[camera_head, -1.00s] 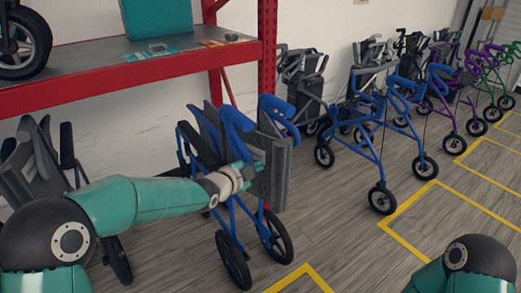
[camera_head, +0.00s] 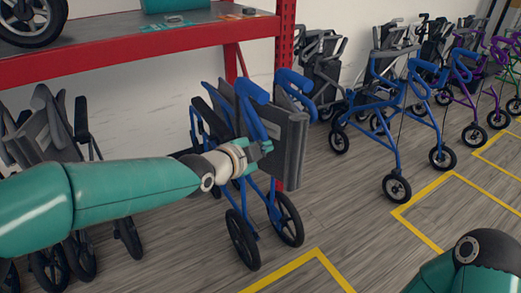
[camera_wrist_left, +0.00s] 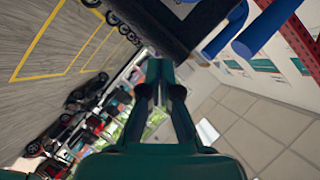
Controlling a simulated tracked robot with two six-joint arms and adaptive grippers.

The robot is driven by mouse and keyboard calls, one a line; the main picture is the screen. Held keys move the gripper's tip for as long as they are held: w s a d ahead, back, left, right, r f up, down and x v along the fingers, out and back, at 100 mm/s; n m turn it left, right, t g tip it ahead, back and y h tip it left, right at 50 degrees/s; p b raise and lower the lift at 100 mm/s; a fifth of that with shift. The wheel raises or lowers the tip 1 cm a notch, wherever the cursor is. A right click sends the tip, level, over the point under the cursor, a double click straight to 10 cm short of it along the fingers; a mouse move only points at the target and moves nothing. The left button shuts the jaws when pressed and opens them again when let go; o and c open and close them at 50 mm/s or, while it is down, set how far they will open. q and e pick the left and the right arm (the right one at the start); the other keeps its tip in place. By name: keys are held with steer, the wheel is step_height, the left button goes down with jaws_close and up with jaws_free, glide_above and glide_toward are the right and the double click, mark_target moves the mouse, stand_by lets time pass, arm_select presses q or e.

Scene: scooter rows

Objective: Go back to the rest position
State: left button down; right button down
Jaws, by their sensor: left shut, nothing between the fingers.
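My left gripper (camera_head: 262,148) is shut and empty. In the head view it is in front of the folded blue-and-grey rollator (camera_head: 297,150), overlapping its handles and frame; I cannot tell whether they touch. In the left wrist view the gripper's two fingers (camera_wrist_left: 160,68) point up the picture, close together. Blue handles (camera_wrist_left: 265,30) show beyond them at the upper right. My left arm reaches in from the left, roughly level. Only a part of my right arm (camera_head: 465,265) shows at the bottom right; its gripper is out of view.
A red-framed shelf (camera_head: 120,60) stands at the upper left, its post behind the rollator. Grey folded wheelchairs (camera_head: 40,130) stand below it. A blue rollator (camera_head: 390,130) and several others line the wall to the right. Yellow floor lines (camera_head: 425,200) mark bays; the floor between is clear.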

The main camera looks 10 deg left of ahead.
arm_select(q)
steer(key=shift+s+a+r, duration=0.2)
steer(key=shift+s+a, duration=0.1)
steer(key=shift+s, duration=0.35)
